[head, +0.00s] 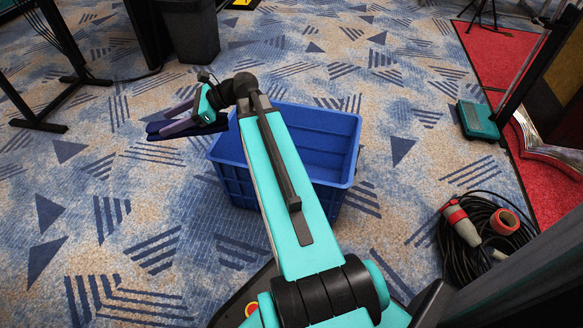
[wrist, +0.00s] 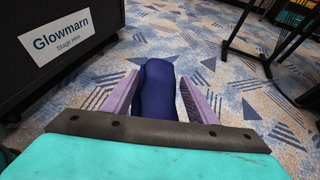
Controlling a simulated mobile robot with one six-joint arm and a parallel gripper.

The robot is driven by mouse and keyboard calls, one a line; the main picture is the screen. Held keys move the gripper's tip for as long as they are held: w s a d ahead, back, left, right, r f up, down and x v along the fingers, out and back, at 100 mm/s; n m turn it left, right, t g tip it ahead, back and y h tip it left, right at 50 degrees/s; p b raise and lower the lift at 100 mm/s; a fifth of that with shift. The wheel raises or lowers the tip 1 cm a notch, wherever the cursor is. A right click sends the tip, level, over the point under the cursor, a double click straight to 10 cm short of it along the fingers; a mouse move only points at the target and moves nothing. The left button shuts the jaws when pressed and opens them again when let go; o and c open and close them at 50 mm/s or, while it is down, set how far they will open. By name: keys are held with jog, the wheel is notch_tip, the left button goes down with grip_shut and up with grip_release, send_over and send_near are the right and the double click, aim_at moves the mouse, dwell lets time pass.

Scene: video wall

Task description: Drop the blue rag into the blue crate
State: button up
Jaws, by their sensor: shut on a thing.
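The blue crate (head: 323,140) stands upright on the patterned carpet, in the middle of the head view. It is open at the top, and my arm crosses in front of it, hiding part of its rim and inside. My gripper (head: 160,130) is to the left of the crate in the head view, above the floor. It is shut on the dark blue rag (wrist: 157,90), which shows between the two purple fingers in the wrist view. In the head view the rag (head: 154,127) is a small dark patch at the fingers. The crate does not show in the wrist view.
A coiled black cable with red connectors (head: 474,232) lies at the right. A teal case (head: 478,120) sits near the red carpet (head: 497,50). A dark bin (head: 190,30) and black stand legs (head: 50,80) are at the upper left. A black case labelled Glowmarn (wrist: 60,50) shows in the wrist view.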

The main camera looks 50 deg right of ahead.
jog(key=s+d+f+m+t+p, duration=0.1)
jog(key=s+d+f+p, duration=0.1)
jog(key=d, duration=0.9)
jog(key=s+d+f+m+h+p, duration=0.1)
jog(key=s+d+f, duration=0.4)
jog(key=d, duration=0.6)
jog(key=s+d+f+m+t+h+p, duration=0.1)
jog(key=s+d+f+p, duration=0.2)
jog(key=d, duration=0.8)
jog(key=shift+s+d+f+t, duration=0.3)
jog(key=shift+s+d+f, duration=0.1)
jog(key=shift+f, duration=0.2)
jog(key=shift+f, duration=0.25)
jog(key=shift+f+b, duration=2.75)
jog(key=shift+b, duration=0.65)
jog(key=o, duration=1.2)
